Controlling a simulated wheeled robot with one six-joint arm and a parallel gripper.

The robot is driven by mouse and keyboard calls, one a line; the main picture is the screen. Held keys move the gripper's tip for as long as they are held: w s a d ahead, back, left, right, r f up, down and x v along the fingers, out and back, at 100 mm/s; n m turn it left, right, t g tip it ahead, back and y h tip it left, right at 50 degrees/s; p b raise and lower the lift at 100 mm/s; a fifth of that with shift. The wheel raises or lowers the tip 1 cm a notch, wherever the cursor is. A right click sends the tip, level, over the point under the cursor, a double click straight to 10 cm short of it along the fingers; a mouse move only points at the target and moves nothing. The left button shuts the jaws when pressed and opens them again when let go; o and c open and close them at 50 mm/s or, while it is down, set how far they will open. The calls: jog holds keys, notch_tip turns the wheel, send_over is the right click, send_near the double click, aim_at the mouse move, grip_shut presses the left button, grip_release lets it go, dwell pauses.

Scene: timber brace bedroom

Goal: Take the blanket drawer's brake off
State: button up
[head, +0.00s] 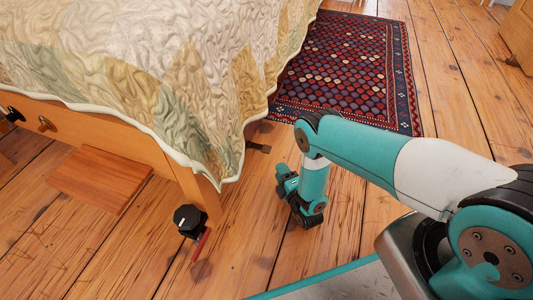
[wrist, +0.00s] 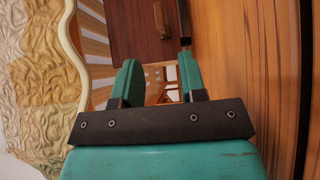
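My gripper (wrist: 158,78) is open and empty, with a teal finger on each side in the wrist view. In the head view my gripper (head: 284,178) is low over the floor, just right of the bed's corner. Ahead of it in the wrist view is a dark brown panel (wrist: 138,35) with a light brown handle (wrist: 160,20), possibly the drawer front. In the head view a dark bracket (head: 258,148) sticks out below the quilt. I cannot tell which part is the brake.
A black knob with a red lever (head: 200,245) is by the bed's corner post. A flat wooden board (head: 100,178) lies at the bed's foot. The quilt (head: 170,80) overhangs near my gripper.

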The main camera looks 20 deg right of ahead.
aim_at(266, 148)
jog(key=w+b, duration=0.2)
jog(key=w, duration=0.1)
jog(key=w+a+b, duration=0.1)
jog(key=w, duration=0.3)
jog(key=w+b, duration=0.2)
jog(key=w, duration=0.1)
jog(key=shift+w+a+f+b, duration=0.2)
jog(key=shift+a+f+b, duration=0.05)
jog(key=shift+b, duration=0.1)
jog(key=shift+w+a+r, duration=0.15)
jog(key=shift+w+r, duration=0.1)
jog(key=shift+w, duration=0.4)
grip_shut()
